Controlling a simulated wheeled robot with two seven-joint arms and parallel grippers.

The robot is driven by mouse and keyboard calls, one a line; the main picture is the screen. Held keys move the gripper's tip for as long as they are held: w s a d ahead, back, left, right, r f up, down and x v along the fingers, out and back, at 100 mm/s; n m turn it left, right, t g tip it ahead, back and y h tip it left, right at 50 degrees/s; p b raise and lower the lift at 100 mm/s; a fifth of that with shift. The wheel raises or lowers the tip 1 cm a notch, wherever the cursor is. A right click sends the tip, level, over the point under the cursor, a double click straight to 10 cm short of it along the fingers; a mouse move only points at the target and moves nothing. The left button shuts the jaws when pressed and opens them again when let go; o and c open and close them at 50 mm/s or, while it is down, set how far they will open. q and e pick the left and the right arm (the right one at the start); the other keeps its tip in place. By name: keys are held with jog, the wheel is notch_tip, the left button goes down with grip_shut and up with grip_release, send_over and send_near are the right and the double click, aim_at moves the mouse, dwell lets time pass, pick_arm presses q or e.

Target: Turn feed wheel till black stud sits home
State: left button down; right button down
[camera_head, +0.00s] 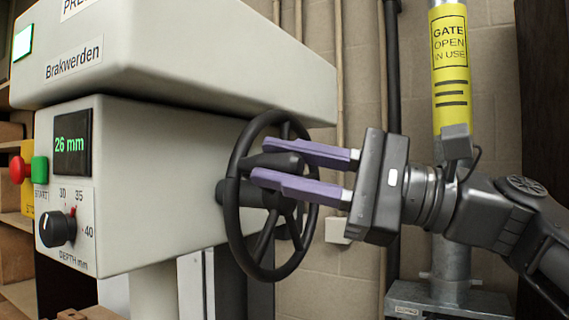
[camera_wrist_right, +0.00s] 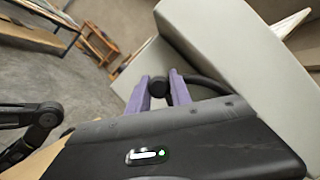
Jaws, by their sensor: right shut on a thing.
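The black feed wheel (camera_head: 238,160) is mounted on the right side of the grey press housing, with its rim, spokes and hub in view. My right gripper (camera_head: 272,166), with purple fingers, reaches in from the right and is shut on the wheel's black handle (camera_head: 283,161). In the right wrist view the handle's round end (camera_wrist_right: 182,93) shows between the fingers. I cannot pick out a separate black stud, nor tell whether one sits home. My left gripper is not in view.
The green display (camera_head: 72,144) reads 26 mm. Below it a black depth dial (camera_head: 57,229) has a red mark near 35. A red button (camera_head: 17,169) and green START button (camera_head: 39,170) sit left. A metal post (camera_head: 449,105) with a yellow gate sign stands behind my right arm.

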jog(key=shift+a+f, duration=0.1)
jog(key=shift+f, duration=0.15)
jog(key=c, duration=1.2)
grip_release()
jog(key=shift+r, duration=0.1)
jog(key=shift+o, duration=0.2)
jog(key=shift+d, duration=0.25)
jog(key=b+v, duration=0.1)
jog(key=v, duration=0.6)
jog(key=shift+d, duration=0.25)
